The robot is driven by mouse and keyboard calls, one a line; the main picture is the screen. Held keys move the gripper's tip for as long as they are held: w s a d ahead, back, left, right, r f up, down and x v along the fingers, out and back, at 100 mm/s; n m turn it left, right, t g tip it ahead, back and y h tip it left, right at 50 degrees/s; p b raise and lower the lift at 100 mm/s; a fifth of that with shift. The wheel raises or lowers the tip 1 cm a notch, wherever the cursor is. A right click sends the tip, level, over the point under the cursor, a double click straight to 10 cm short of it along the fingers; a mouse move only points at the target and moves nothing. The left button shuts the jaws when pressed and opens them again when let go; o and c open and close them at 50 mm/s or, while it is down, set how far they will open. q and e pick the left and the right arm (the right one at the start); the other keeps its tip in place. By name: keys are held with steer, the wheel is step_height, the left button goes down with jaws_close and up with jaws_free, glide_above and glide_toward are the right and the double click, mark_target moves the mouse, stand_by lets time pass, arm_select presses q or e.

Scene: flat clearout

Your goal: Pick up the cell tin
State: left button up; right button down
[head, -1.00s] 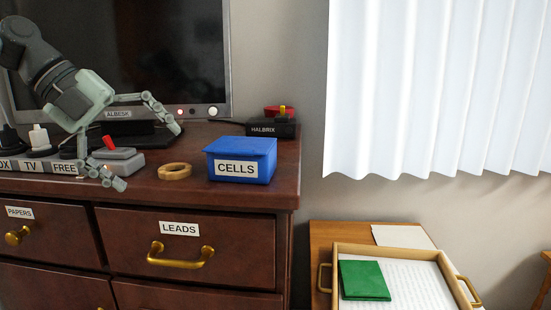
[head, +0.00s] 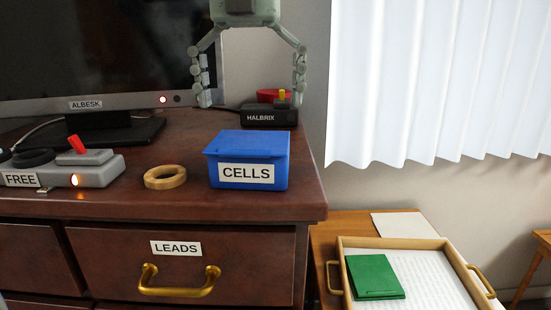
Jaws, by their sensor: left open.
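The cell tin (head: 249,147) is a blue box with a lid and a white CELLS label. It sits upright on the dark wooden cabinet top, near its right end. My left gripper (head: 249,97) is above and appears a little behind the tin, pointing down, with its two fingers spread wide and nothing between them. The fingers do not touch the tin. My right gripper is not in view.
A tan ring (head: 165,177) lies left of the tin. A black HALBRIX box (head: 268,116) stands behind it. A grey power strip (head: 100,172) with a red switch is further left. The television (head: 90,50) rises behind. A tray (head: 343,278) with a green folder (head: 374,276) is lower right.

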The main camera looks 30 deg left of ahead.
mark_target(251, 138)
arm_select(q)
steer(key=shift+d+f, duration=0.1)
steer(key=shift+f, duration=0.25)
step_height(251, 138, down, 7)
steer(key=shift+s, duration=0.1)
steer(key=shift+c, duration=0.6)
steer(key=shift+r, duration=0.1)
steer(key=c, duration=1.2)
